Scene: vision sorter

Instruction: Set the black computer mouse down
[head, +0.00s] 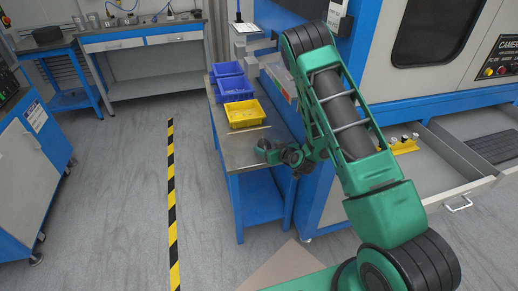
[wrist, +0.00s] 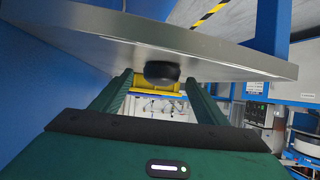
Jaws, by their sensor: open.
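The black computer mouse (wrist: 162,72) is a dark rounded shape against the grey metal tabletop (wrist: 230,66) in the wrist view, where the scene appears upside down. It lies between the tips of my gripper's two green fingers (wrist: 158,84), with a gap visible on each side. My gripper is open. In the head view, my gripper (head: 268,152) is low over the near part of the metal tabletop (head: 232,146). I cannot make out the mouse clearly there.
A yellow bin (head: 245,114) stands just beyond my gripper, with blue bins (head: 234,88) behind it. The blue and white machine (head: 345,195) borders the table on the right, with open drawers (head: 430,168). The floor on the left is clear around a striped line (head: 171,200).

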